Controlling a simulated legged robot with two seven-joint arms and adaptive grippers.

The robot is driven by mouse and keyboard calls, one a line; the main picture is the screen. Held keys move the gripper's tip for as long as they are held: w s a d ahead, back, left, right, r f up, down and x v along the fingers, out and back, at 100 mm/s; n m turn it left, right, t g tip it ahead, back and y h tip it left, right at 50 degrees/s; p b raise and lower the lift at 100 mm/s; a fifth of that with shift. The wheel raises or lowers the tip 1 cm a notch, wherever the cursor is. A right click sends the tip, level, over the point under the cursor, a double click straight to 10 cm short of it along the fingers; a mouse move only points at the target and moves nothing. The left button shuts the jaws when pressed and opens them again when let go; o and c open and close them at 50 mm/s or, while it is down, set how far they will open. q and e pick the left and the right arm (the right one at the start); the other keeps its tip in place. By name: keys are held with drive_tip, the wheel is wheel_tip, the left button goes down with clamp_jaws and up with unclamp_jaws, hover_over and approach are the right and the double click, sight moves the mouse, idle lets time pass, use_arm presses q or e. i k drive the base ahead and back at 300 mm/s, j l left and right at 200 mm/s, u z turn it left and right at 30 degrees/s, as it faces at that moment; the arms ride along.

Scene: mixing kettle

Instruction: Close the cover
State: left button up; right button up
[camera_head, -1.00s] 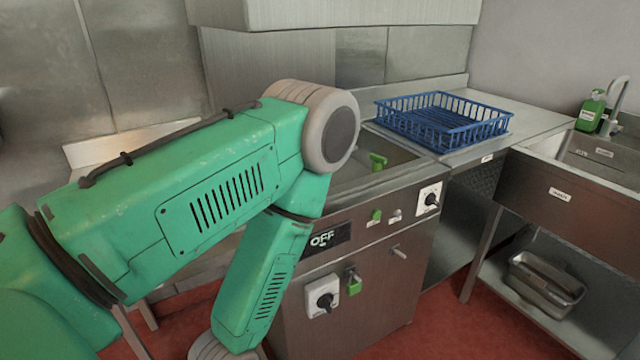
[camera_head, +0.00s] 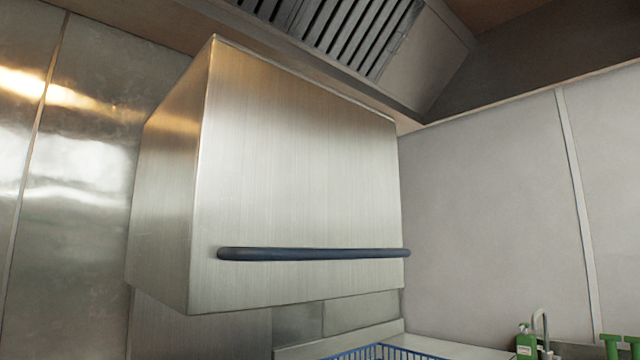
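The cover (camera_head: 300,180) is a large brushed-steel box-shaped hood in the middle of the head view. It is raised high, below the ceiling vent. A dark blue horizontal bar handle (camera_head: 314,254) runs along the lower part of its front face. The kettle body is below the picture and out of sight. Neither of my grippers shows in this view, and nothing is seen touching the handle.
A slatted vent (camera_head: 345,30) hangs above the cover. The blue basket (camera_head: 385,352) shows at the bottom edge, on a steel counter (camera_head: 450,346). A green bottle (camera_head: 526,342) and a tap (camera_head: 541,325) stand at the lower right. The space right of the cover is clear.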

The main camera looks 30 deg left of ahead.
sight(260, 183)
drive_tip(key=k+j, duration=0.15)
drive_tip(key=j, duration=0.2)
drive_tip(key=k+j, duration=0.15)
drive_tip(key=j, duration=0.2)
drive_tip(key=k+j, duration=0.2)
drive_tip(key=j, duration=0.15)
drive_tip(key=k+j+z, duration=0.1)
drive_tip(key=j, duration=0.25)
